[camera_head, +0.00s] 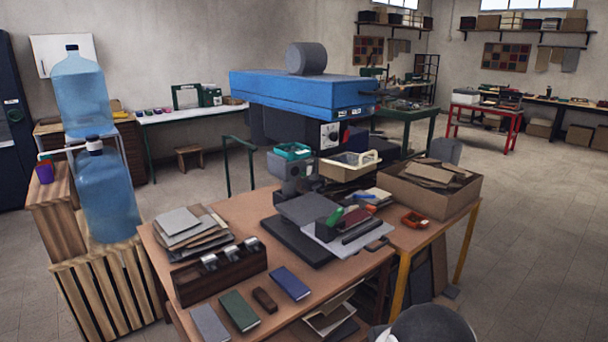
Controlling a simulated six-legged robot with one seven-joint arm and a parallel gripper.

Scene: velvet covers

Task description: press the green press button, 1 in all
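A small green piece (335,215) shows on the dark and grey press-like device (305,228) in the middle of the brown worktable (225,312). It sits beside a red part (352,217). It may be the green press button, but it is too small to tell for sure. A large blue machine (290,93) stands behind the table, with a white dial panel (330,135) on its front. I cannot make out a green button on that panel. My gripper is not in view.
Notebooks (240,311), a dark wooden rack (220,272) and stacked sheets (185,228) crowd the table's left part. A cardboard box (428,198) stands at right. A dark rounded thing (430,326) is cut off at the bottom. Open floor (535,240) lies at right.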

